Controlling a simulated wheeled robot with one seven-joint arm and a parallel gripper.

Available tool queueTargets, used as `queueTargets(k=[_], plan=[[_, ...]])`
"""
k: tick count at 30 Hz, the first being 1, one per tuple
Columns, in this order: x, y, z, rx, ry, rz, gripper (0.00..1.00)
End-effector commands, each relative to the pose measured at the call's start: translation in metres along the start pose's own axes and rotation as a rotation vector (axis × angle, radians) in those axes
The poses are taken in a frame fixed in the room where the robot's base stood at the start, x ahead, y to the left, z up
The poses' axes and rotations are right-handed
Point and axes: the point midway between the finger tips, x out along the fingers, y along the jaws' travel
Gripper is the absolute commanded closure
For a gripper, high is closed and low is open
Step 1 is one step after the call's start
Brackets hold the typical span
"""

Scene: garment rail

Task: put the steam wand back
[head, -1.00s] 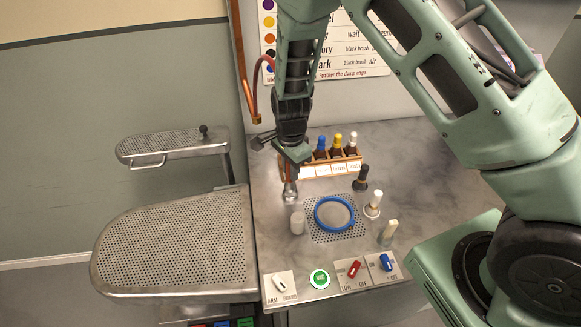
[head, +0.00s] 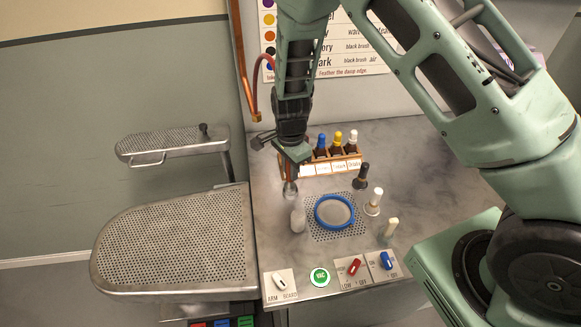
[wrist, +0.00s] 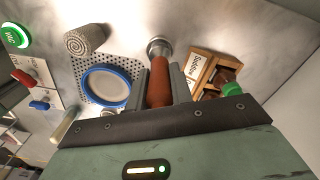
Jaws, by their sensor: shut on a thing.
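The steam wand (wrist: 158,86) has a red-brown handle and a round metal head. In the wrist view my gripper (wrist: 162,80) is shut on the handle, one finger on each side. In the head view my gripper (head: 292,160) is above the marble counter, left of the bottle rack, with the wand's metal head (head: 290,188) below it. I cannot tell whether the head touches the counter. A red hose (head: 262,68) loops behind my arm near the copper pipe (head: 240,65) on the wall. The wand's resting place is not clearly visible.
A wooden rack of bottles (head: 338,165) stands close to the right. A grey cylinder (head: 298,224), a blue-rimmed disc (head: 334,212) and several brushes stand in front. Switches line the counter's front edge. Perforated metal boards (head: 175,240) lie to the left.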

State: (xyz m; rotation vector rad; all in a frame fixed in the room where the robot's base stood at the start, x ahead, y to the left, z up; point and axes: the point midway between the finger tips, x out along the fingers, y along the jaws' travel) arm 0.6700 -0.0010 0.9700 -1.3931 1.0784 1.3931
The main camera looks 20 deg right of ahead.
Motion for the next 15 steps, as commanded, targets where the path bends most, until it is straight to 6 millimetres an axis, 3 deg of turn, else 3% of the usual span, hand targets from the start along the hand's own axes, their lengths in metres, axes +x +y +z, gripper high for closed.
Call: queueTargets(k=[15], plan=[[0.011,0.000,0.000,0.000,0.000,0.000,1.00]])
